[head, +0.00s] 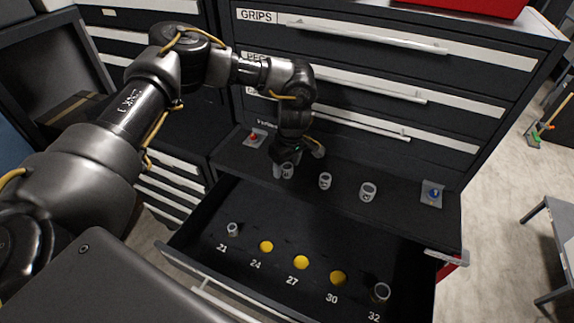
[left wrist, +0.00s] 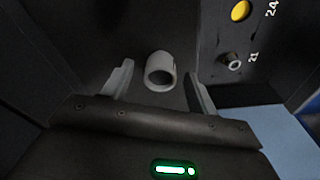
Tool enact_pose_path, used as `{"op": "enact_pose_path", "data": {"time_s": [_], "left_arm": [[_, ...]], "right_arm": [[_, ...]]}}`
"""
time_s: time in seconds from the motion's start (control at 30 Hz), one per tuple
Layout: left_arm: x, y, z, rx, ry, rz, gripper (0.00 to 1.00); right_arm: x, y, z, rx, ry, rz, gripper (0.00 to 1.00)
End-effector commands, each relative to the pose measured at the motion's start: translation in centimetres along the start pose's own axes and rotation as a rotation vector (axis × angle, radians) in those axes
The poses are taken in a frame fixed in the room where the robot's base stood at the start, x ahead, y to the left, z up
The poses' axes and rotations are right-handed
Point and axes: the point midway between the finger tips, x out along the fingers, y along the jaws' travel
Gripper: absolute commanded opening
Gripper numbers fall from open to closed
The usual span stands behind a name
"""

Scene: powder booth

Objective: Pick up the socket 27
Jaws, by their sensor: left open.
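Three light grey sockets stand on the dark ledge behind the open drawer: a left one (head: 284,171), a middle one (head: 325,181) and a right one (head: 368,192). Their size marks are too small to read, so I cannot tell which is socket 27. My left gripper (head: 296,158) is open at the left socket and partly covers it. In the left wrist view a grey socket (left wrist: 160,72) shows between the two spread fingers (left wrist: 160,88), with gaps on both sides. The drawer's yellow spot 27 (head: 301,262) is bare. My right gripper is not in view.
The open drawer (head: 202,253) holds a small socket (head: 233,229) at 21 and a larger one (head: 381,292) at 32. Yellow spots 24 (head: 266,246) and 30 (head: 338,278) are bare. Red (head: 254,137) and blue (head: 432,193) pieces flank the ledge. Closed cabinet drawers rise behind.

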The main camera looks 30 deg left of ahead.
Motion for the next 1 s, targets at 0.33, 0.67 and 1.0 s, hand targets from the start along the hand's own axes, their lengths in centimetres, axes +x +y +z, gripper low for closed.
{"op": "enact_pose_path", "data": {"time_s": [0.33, 0.67, 1.0], "left_arm": [[0.89, 0.00, -0.02, 0.001, 0.001, 0.001, 0.57], [0.86, -0.01, -0.02, 0.001, 0.001, 0.000, 0.14], [0.75, 0.03, -0.04, 0.000, 0.001, 0.001, 0.06]], "right_arm": [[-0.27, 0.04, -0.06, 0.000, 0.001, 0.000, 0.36], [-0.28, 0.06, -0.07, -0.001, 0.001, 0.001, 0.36], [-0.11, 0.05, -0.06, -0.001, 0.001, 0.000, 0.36]]}}
